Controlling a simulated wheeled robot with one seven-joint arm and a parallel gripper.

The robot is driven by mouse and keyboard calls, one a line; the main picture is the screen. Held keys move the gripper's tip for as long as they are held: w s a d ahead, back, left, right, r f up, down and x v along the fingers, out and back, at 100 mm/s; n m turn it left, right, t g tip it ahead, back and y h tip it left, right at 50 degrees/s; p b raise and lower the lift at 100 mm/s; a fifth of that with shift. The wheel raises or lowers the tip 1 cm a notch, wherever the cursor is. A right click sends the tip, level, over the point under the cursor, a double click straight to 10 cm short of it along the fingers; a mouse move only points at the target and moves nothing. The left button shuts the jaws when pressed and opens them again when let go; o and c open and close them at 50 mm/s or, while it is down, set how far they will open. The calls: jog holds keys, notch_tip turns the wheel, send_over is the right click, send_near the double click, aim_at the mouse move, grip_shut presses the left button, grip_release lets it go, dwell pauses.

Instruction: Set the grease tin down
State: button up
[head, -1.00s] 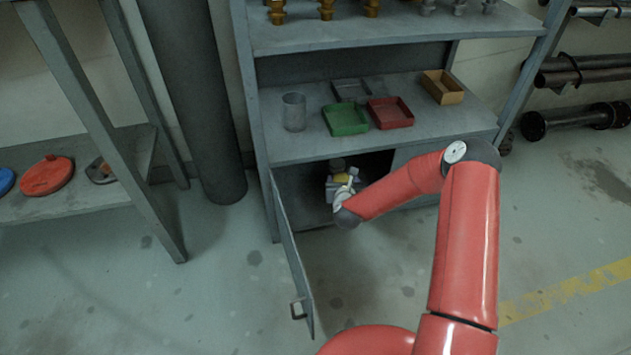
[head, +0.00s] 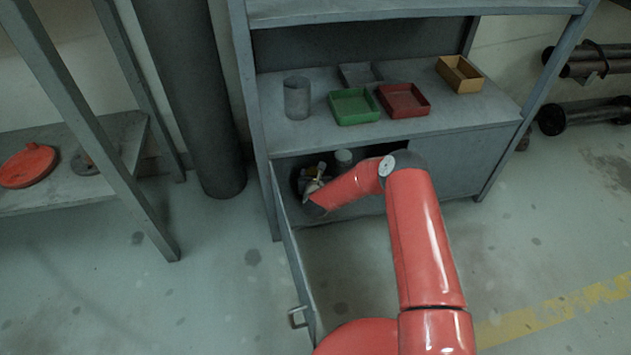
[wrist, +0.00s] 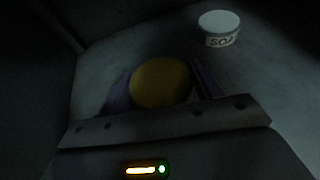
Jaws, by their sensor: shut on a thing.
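The grease tin (wrist: 160,82) shows in the wrist view as a round yellow top between the two purple-looking fingers of my gripper (wrist: 162,90). My gripper is shut on it. In the head view my gripper (head: 313,180) is inside the open lower cupboard, near its left side, and my forearm partly hides it. The tin is hard to make out there. The wrist view is dark, and I cannot tell whether the tin's base touches the cupboard floor (wrist: 255,75).
A white tub marked SOAP (wrist: 219,28) stands on the cupboard floor, apart from the tin. The cupboard door (head: 293,260) hangs open at the left. Above are a grey cup (head: 297,98), a green tray (head: 354,106), a red tray (head: 403,100) and a yellow tray (head: 460,74).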

notch_tip(320, 180, down, 3)
jog(key=shift+r, duration=0.1)
jog(key=o, duration=1.2)
jog(key=p+v, duration=0.2)
jog(key=v, duration=1)
